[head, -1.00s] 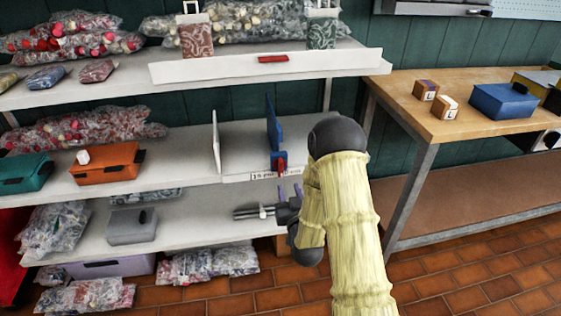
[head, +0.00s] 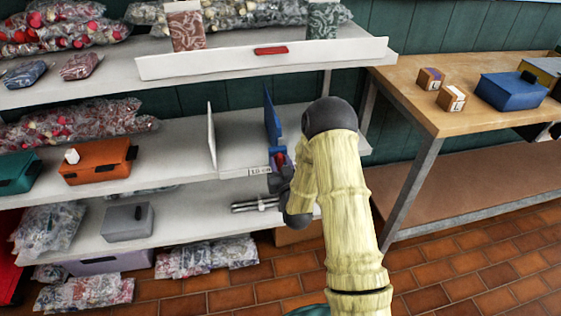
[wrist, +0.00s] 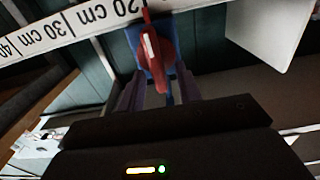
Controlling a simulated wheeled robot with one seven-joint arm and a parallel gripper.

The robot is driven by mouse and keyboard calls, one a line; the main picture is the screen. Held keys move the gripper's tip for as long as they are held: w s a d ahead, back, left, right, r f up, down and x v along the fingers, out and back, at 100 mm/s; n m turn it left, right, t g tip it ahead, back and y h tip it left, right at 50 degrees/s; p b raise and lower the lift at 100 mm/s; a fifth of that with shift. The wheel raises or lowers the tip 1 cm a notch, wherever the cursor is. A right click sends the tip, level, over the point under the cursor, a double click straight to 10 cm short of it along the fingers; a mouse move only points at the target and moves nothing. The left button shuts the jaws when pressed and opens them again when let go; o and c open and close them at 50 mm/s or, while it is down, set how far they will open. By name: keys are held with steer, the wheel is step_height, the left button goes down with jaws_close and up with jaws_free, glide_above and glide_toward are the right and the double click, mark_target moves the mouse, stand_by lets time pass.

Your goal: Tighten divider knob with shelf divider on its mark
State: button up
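The blue shelf divider (head: 272,118) stands upright on the middle shelf, with its red knob (head: 279,159) at the shelf's front edge. In the wrist view, the red knob (wrist: 151,50) has a white stripe and sits in front of the blue divider (wrist: 168,42). A white scale strip (wrist: 72,30) with centimetre marks runs beside it; the mark behind the knob is hidden. My gripper (wrist: 157,86) is open, its two purple fingers apart on either side of the knob's lower end. I cannot tell whether they touch it. My gripper is mostly hidden in the head view.
A white divider (head: 211,136) stands left of the blue one. An orange box (head: 96,162) is farther left on the same shelf. A grey box (head: 127,222) is on the lower shelf. A wooden workbench (head: 420,105) with boxes stands at right.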

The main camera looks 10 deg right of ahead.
jaws_close()
steer(key=shift+d+m, duration=0.1)
steer(key=shift+m, duration=0.3)
steer(key=shift+d+f+m+b, duration=0.3)
steer(key=shift+m+b, duration=0.3)
steer(key=shift+m, duration=2.15)
steer(key=shift+d+f+m+b, duration=0.3)
steer(key=shift+m+b, duration=0.3)
steer(key=shift+m, duration=2.1)
steer(key=shift+d+f+m+b, duration=0.3)
steer(key=shift+m+b, duration=0.3)
steer(key=shift+m, duration=2.15)
jaws_free()
